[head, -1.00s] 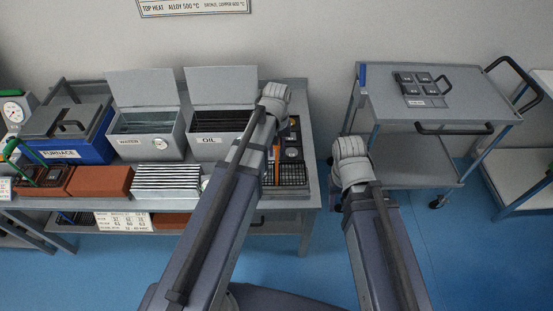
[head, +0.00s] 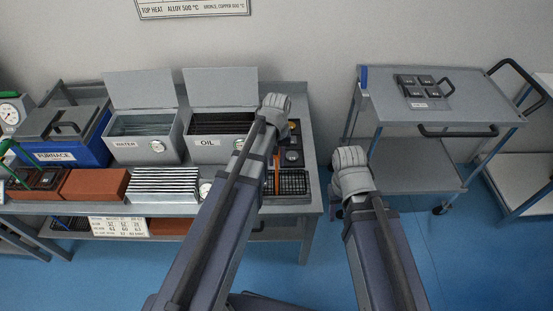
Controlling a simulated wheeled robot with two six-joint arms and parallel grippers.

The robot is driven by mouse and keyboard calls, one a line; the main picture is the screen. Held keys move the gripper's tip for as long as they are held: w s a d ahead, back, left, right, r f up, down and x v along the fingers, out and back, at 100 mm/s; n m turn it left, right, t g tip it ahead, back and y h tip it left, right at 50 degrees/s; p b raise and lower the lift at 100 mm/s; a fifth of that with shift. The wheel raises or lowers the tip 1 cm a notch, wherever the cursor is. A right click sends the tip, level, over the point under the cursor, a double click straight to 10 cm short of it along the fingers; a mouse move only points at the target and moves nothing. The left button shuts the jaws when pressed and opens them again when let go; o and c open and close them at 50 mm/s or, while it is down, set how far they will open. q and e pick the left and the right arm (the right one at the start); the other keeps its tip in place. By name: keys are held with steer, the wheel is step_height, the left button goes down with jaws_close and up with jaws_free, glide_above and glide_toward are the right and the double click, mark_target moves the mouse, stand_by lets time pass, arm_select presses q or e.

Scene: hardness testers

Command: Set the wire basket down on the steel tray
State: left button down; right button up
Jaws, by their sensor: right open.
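A dark wire-mesh basket (head: 292,183) sits at the right front of the bench, partly behind my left arm. I cannot tell which surface is the steel tray; a thin grey plate (head: 432,101) with several dark blocks and a dark loop handle lies on the cart top. My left gripper (head: 276,106) is over the bench, right of the oil tank; its jaws are hidden, so I cannot tell whether it holds anything. My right gripper (head: 350,168) is open over the gap between bench and cart, clear of both the basket and the plate.
The bench also bears the oil tank (head: 216,122), water tank (head: 141,134), blue furnace (head: 68,150), bricks (head: 94,185) and a ribbed silver block (head: 165,182). The grey cart (head: 385,98) has free room on its top's left side. Blue floor lies between bench and cart.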

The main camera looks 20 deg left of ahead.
arm_select(q)
steer(key=shift+f+b, duration=0.4)
steer(key=c, duration=0.6)
jaws_free()
steer(key=shift+r, duration=0.1)
step_height(320, 180, up, 8)
steer(key=p, duration=0.8)
steer(key=shift+f, duration=0.2)
